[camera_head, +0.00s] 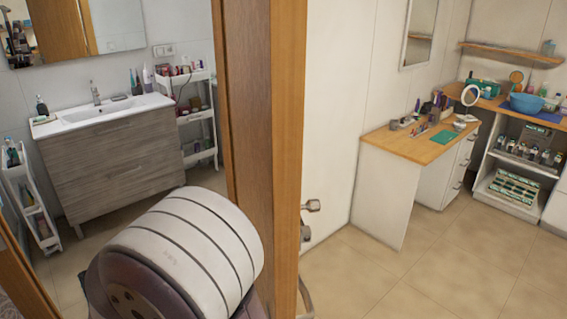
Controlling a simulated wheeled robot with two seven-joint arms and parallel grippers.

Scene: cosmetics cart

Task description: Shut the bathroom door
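A tall wooden upright (285,130), which looks like the bathroom door seen nearly edge-on or its frame, runs from top to bottom through the middle of the view. A metal knob or handle (312,205) sticks out on its right side, with a small metal fitting (305,233) just below. Part of my own arm, rounded with white bands, covers the upright's lower left. Neither gripper can be made out. A curved metal piece at the bottom edge (305,295) is too cut off to identify.
Left of the upright is a bathroom with a sink cabinet (115,150), a white shelf cart (198,120) and another narrow cart (30,195). On the right are a wooden-topped desk (405,143) and open shelves (515,165). The tiled floor (440,270) at right is clear.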

